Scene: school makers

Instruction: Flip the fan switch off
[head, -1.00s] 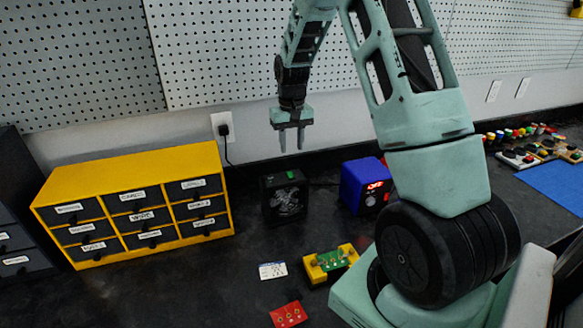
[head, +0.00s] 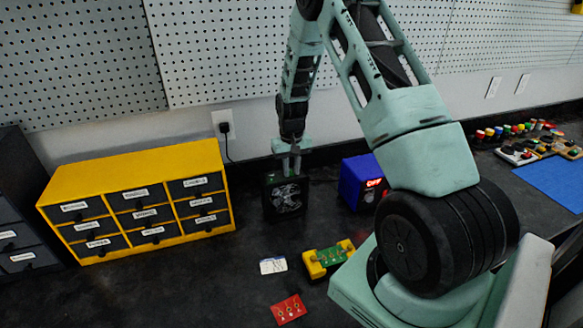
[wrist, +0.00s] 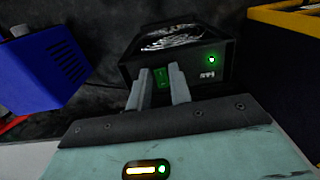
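The fan (head: 286,197) is a small black box with a round grille, standing on the dark bench near the wall. In the wrist view, the top of the fan (wrist: 190,68) shows a green-lit rocker switch (wrist: 162,77) and a glowing green light (wrist: 211,60). My gripper (head: 290,166) points down right at the top of the fan. In the wrist view, my gripper's fingers (wrist: 160,82) are apart, with the switch showing between them. Whether a fingertip touches the switch cannot be told.
A yellow drawer cabinet (head: 130,172) stands left of the fan, and a blue power supply (head: 354,181) stands close on its right. A white card (head: 273,266), a yellow holder with a green board (head: 328,258) and a red board (head: 288,309) lie in front. A plugged cord (head: 226,140) hangs behind.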

